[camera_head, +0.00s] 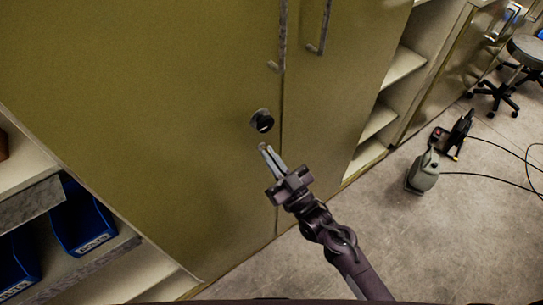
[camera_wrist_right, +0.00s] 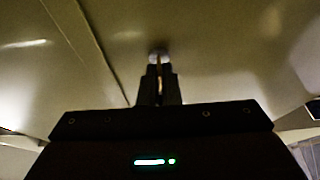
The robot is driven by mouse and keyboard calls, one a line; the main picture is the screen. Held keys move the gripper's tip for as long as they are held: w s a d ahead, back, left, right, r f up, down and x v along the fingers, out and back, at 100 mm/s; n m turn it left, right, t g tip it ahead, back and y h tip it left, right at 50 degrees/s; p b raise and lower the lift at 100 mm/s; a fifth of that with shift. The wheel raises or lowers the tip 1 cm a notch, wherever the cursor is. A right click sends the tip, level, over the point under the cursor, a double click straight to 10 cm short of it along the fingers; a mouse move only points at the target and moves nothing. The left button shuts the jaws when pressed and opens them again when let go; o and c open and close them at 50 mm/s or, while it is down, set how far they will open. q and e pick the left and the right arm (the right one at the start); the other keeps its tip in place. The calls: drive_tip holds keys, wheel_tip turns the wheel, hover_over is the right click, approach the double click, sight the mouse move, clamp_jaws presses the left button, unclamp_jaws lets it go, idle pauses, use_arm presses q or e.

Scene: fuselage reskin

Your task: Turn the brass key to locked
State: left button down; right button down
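The lock (camera_head: 262,120) is a dark round cylinder with a metal collar on the olive cabinet door, close to the seam between the doors. My right gripper (camera_head: 265,150) is just below the lock in the head view, pointing up toward the door. Its fingers are close together on a thin brass-coloured piece (camera_wrist_right: 159,62), which appears to be the brass key. A pale round spot (camera_wrist_right: 158,53) shows just beyond the fingertips in the wrist view. I cannot tell whether the key touches the lock. My left gripper is out of view.
Two long door handles (camera_head: 281,40) hang above the lock. Open shelves with blue bins (camera_head: 82,215) stand at lower left, and more shelves (camera_head: 402,68) at right. A grey-green machine (camera_head: 423,172) with cables and a stool (camera_head: 525,50) stand on the concrete floor.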

drive_tip(key=shift+m, duration=0.5)
drive_tip(key=c, duration=1.6)
unclamp_jaws()
drive_tip(key=shift+c, duration=0.2)
drive_tip(key=b+v, duration=0.2)
drive_tip(key=v, duration=0.5)
drive_tip(key=shift+s+d+f, duration=0.15)
drive_tip(key=shift+s+f, duration=0.05)
drive_tip(key=shift+s, duration=0.15)
